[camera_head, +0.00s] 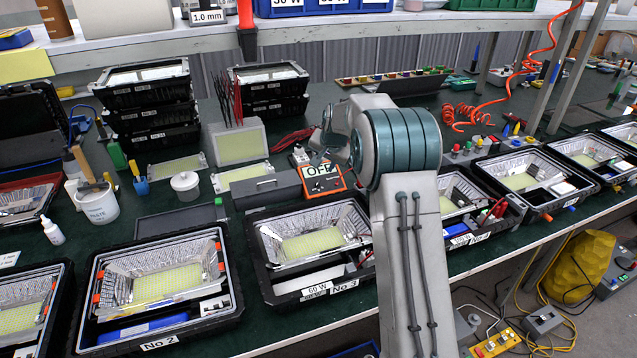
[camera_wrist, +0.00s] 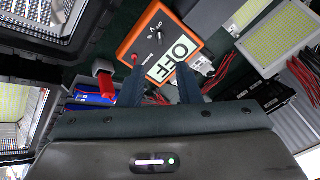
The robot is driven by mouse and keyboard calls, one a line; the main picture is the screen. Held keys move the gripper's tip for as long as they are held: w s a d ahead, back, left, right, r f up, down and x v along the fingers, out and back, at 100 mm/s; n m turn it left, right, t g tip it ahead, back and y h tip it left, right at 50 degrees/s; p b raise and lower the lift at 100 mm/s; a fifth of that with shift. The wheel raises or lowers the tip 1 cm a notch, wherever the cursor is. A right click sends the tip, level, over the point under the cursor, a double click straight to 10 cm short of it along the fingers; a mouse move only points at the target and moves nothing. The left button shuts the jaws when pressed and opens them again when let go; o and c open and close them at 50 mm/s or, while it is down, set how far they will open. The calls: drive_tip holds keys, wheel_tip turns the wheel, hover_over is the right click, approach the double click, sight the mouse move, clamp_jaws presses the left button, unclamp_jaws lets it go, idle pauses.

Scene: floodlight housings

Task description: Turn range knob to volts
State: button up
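A large white panel on the meter (camera_wrist: 168,63) reads OFF. In the head view the orange meter (camera_head: 322,187) stands on the bench left of my arm, its panel also reading OFF; its knob is too small to make out there. My gripper (camera_wrist: 160,84) is open, its two dark fingers apart with nothing between them. The fingertips point at the meter, short of the knob.
Open floodlight housings line the bench front, including No 2 (camera_head: 160,285) and No 3 (camera_head: 312,240). Stacked black housings (camera_head: 150,105) stand behind. A white tub (camera_head: 186,186) and glue bucket (camera_head: 98,202) are left. Red and black leads (camera_wrist: 215,78) lie beside the meter.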

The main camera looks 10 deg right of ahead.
sight(317, 183)
drive_tip(key=p+x, duration=0.1)
drive_tip(key=x, duration=1.2)
drive_tip(key=shift+w+f+p, duration=0.1)
drive_tip(key=shift+f+p, duration=0.15)
drive_tip(key=shift+p, duration=0.05)
clamp_jaws()
